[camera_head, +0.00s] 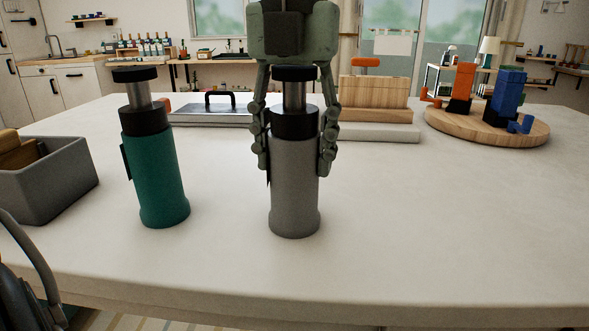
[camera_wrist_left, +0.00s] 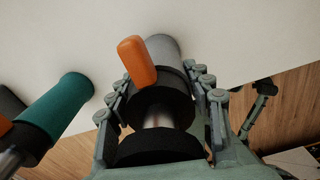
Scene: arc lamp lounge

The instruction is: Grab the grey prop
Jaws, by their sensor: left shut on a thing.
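The grey prop (camera_head: 294,200) is a grey cylinder with a black collar, a metal neck and a black cap. It stands upright on the pale table (camera_head: 420,230). My left gripper (camera_head: 296,160) comes down from above with one finger on each side of the prop, shut on its upper part. In the left wrist view the fingers (camera_wrist_left: 165,95) flank the black collar, and the grey body (camera_wrist_left: 163,47) shows beyond. An orange lever (camera_wrist_left: 137,60) sticks out from the collar. My right gripper does not show.
A similar green prop (camera_head: 158,180) stands to the left, apart from my gripper. A grey bin (camera_head: 55,190) is at the far left. Behind are a flat tray with a black handle (camera_head: 215,110), a wooden block (camera_head: 375,92) and a round board (camera_head: 510,135) with orange and blue pieces. The front right is clear.

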